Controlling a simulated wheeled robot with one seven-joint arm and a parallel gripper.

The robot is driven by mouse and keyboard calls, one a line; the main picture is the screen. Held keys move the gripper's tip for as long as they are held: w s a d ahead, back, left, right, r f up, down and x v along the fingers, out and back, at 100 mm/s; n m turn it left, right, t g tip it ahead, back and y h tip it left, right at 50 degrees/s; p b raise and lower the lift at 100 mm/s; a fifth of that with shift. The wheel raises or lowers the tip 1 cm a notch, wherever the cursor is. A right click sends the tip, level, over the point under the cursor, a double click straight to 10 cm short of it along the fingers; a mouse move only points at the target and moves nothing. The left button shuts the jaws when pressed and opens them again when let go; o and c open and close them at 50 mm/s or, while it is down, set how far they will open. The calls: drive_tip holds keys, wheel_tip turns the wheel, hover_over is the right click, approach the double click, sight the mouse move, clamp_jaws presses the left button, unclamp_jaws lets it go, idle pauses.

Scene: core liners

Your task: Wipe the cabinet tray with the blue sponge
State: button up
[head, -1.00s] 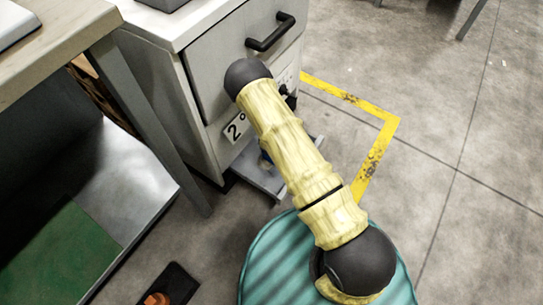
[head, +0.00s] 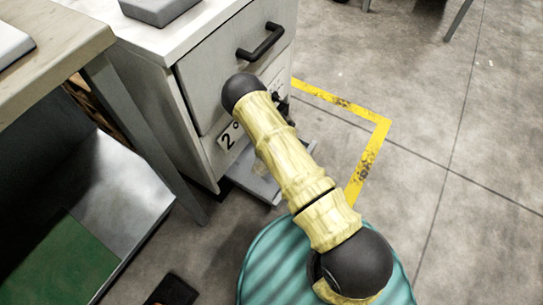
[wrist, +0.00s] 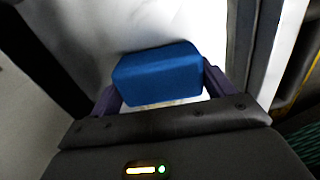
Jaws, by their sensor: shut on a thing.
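The blue sponge (wrist: 158,74) is held between the two fingers of my gripper (wrist: 160,88) in the wrist view. A pale, bright surface lies beyond and below the sponge; I cannot tell whether the sponge touches it. In the head view, the grey cabinet tray (head: 252,181) sticks out low at the front of the white cabinet (head: 160,95). My arm covers part of the tray, and my gripper and the sponge are hidden behind the arm there.
A closed drawer with a black handle (head: 262,42) is above the tray. A table leg (head: 150,140) stands close to the cabinet's left. Yellow floor tape (head: 368,155) runs on the right, with open floor beyond. A dark object (head: 172,290) lies at the bottom left.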

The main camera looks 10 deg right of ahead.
drive_tip(key=shift+w+d, duration=0.25)
drive_tip(key=shift+w, duration=0.1)
drive_tip(key=shift+a, duration=0.1)
drive_tip(key=shift+w+a+f, duration=0.15)
drive_tip(key=shift+w+a, duration=0.35)
drive_tip(key=shift+a, duration=0.2)
drive_tip(key=shift+s, duration=0.1)
drive_tip(key=shift+s+a+p, duration=0.5)
drive_tip(key=shift+s+p, duration=0.15)
drive_tip(key=shift+p, duration=0.05)
drive_tip(key=shift+s+a+p, duration=0.65)
drive_tip(key=shift+s+a, duration=0.1)
drive_tip(key=shift+s, duration=0.15)
